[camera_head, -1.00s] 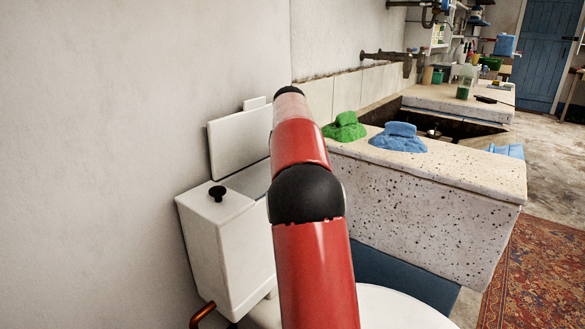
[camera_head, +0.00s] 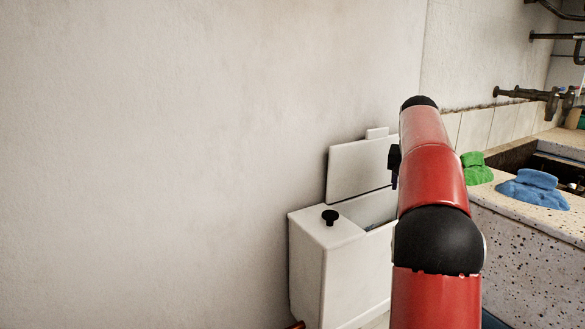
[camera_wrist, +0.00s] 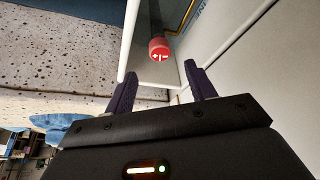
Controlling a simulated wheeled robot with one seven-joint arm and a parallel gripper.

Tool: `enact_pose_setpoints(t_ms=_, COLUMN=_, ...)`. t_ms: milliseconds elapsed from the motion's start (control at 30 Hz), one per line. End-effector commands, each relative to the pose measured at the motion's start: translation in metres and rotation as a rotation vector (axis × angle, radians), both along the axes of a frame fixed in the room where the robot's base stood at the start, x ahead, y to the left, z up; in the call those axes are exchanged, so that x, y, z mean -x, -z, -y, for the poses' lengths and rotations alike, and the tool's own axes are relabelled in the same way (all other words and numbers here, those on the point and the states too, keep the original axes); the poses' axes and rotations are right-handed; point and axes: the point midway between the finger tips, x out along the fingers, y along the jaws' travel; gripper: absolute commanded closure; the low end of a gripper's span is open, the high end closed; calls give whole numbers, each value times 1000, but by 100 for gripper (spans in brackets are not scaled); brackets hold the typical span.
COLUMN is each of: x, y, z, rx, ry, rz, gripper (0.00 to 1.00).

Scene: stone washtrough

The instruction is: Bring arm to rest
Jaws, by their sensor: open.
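My arm (camera_head: 436,180), red with black joints, rises at the right of the head view. My gripper is mostly hidden behind it there; a small dark piece beside the arm may be part of it. In the wrist view my gripper (camera_wrist: 160,70) is open, with its two dark fingers well apart. A red cylinder (camera_wrist: 158,48) with white marks on its end shows beyond and between the fingertips. It stands apart from both fingers, beside white panels. I see nothing held.
A white box (camera_head: 310,262) with a black knob (camera_head: 330,217) and a raised lid (camera_head: 357,170) stands against the wall. The speckled stone trough (camera_head: 530,250) is at right, bearing a green cloth (camera_head: 474,170) and a blue cloth (camera_head: 535,190). Plain wall fills the left.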

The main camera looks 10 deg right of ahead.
Motion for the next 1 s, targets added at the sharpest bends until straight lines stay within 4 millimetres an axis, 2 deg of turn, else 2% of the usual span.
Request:
enact_pose_setpoints(t_ms=67, x=5, y=-5, z=-8, rx=-3, ry=-12, rz=5, gripper=45)
enact_pose_setpoints(t_ms=167, x=20, y=-14, z=-30, rx=-14, ry=-47, rz=19, gripper=45)
enact_pose_setpoints(t_ms=300, x=59, y=-23, z=-81, rx=-32, ry=-135, rz=41, gripper=45)
enact_pose_setpoints(t_ms=467, x=115, y=-19, z=-143, rx=-42, ry=-252, rz=62, gripper=45)
enact_pose_setpoints(t_ms=667, x=196, y=11, z=-211, rx=-35, ry=-407, rz=81, gripper=45)
enact_pose_setpoints(t_ms=800, x=254, y=47, z=-249, rx=-14, ry=-513, rz=91, gripper=45)
enact_pose_setpoints(t_ms=900, x=289, y=74, z=-267, rx=4, ry=-576, rz=95, gripper=45)
enact_pose_setpoints(t_ms=1000, x=314, y=98, z=-277, rx=19, ry=-620, rz=96, gripper=45)
